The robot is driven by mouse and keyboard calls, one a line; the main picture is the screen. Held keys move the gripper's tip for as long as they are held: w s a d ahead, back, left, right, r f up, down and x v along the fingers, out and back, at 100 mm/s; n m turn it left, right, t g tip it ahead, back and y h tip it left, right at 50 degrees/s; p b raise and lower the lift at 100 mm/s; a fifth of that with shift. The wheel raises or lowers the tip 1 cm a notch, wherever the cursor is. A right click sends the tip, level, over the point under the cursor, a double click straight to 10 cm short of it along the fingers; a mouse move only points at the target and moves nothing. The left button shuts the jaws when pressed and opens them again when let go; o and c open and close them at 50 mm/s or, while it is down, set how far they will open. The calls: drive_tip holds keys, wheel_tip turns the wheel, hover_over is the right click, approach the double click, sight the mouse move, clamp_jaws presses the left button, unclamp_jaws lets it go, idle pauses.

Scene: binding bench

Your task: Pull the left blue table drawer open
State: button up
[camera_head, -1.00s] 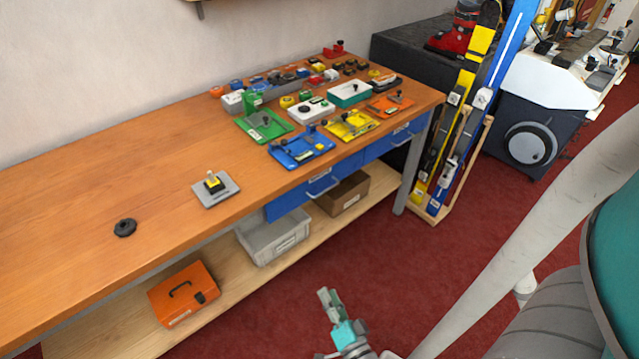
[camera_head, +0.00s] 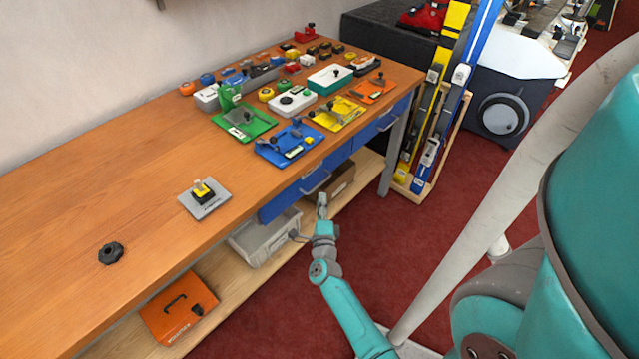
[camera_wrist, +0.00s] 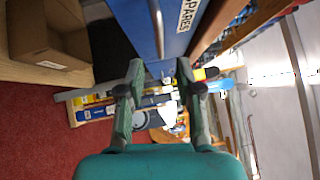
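The left blue drawer (camera_head: 285,203) sits under the front edge of the wooden bench and looks shut. Its pale bar handle (camera_head: 316,184) is on its front. The wrist view shows the blue drawer front (camera_wrist: 178,42) with a label ending in "PARES" and the handle (camera_wrist: 158,25) at the top. My gripper (camera_head: 322,200) is just below and in front of the handle. In the wrist view my gripper (camera_wrist: 159,75) has its two fingers spread apart with nothing held between them. The handle lies ahead of the gap; contact is not visible.
The right blue drawer (camera_head: 375,127) is farther along the bench (camera_head: 130,185). Skis stand in a wooden rack (camera_head: 455,125). The red floor (camera_head: 440,225) in front is clear.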

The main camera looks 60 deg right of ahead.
sight(320, 184)
drive_tip(key=x, duration=0.7)
drive_tip(key=shift+w+d+r, duration=0.1)
drive_tip(key=shift+w+d, duration=0.1)
drive_tip(key=shift+d, duration=0.05)
clamp_jaws()
